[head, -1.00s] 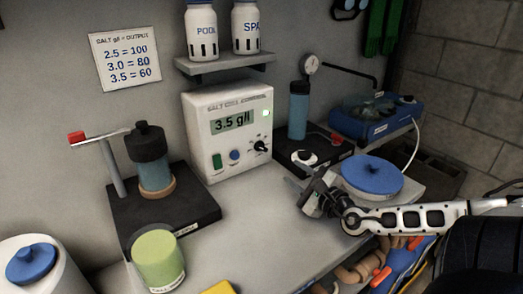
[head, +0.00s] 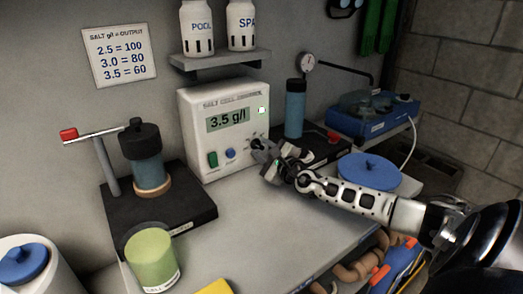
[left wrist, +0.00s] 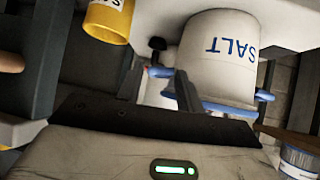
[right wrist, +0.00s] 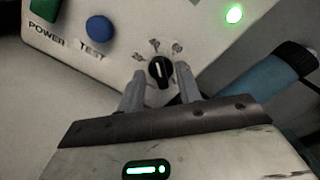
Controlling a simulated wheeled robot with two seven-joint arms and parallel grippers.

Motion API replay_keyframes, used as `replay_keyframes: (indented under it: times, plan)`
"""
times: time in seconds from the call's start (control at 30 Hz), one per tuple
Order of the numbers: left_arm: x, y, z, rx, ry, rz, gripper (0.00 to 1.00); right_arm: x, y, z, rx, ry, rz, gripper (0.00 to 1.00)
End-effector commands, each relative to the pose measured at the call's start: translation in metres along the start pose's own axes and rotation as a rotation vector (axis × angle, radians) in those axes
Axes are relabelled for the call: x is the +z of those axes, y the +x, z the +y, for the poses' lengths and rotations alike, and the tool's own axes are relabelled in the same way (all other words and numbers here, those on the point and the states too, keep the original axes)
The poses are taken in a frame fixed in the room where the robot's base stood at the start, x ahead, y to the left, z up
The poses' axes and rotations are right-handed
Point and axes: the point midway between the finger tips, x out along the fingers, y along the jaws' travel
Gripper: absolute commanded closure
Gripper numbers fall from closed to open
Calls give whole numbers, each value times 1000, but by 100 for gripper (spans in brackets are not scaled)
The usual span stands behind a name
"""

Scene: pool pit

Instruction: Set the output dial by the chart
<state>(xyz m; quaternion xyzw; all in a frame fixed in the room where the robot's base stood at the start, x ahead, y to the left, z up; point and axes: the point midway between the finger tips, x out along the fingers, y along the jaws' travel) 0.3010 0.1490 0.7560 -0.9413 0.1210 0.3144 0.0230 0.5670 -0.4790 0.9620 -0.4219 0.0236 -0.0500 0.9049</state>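The white salt cell control box (head: 190,112) stands against the wall, and its display (head: 227,118) reads 3.5 g/l. The chart (head: 119,57) on the wall reads 2.5 = 100, 3.0 = 80, 3.5 = 60. In the right wrist view, the dial (right wrist: 160,72) sits between the open fingertips, with gaps on both sides. My left gripper (left wrist: 160,82) is open and empty near a SALT tub.
A green button (head: 212,160) and blue TEST button (head: 231,154) are left of the dial. A blue bottle (head: 294,110) stands close right of the box. A black stand (head: 190,212) and green cup (head: 152,258) are left. The counter's middle is clear.

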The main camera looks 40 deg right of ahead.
Motion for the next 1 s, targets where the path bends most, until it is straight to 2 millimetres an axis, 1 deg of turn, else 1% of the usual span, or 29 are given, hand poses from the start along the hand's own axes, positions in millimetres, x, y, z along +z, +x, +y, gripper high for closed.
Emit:
replay_keyframes:
  times: [0.13, 0.37, 0.4, 0.47, 0.5, 0.53, 0.83, 1.0]
  plan:
    - [0, 0, 0, 1, 0, 1, 64, 0, 6, 0, -1, 0, 0, 65]
    - [1, -1, 1, 2, -1, -1, 64, 0, 6, 0, 0, 0, 0, 65]
    - [2, -1, 1, 2, -1, -3, 64, 0, 6, 0, 0, 0, 0, 68]
    - [2, -2, 1, 3, -2, -5, 64, 0, 6, 0, 0, 0, 0, 85]
    - [3, -2, 2, 3, -2, -6, 64, 0, 6, 0, 0, 0, 0, 96]
    - [3, -2, 2, 3, -2, -7, 64, 0, 6, 0, 0, 0, 0, 100]
    - [6, -2, 2, 3, -2, -10, 64, 0, 6, 0, 0, 14, 0, 100]
    - [7, 0, 2, 4, -2, -9, 64, 0, 6, 0, 0, 70, 0, 100]
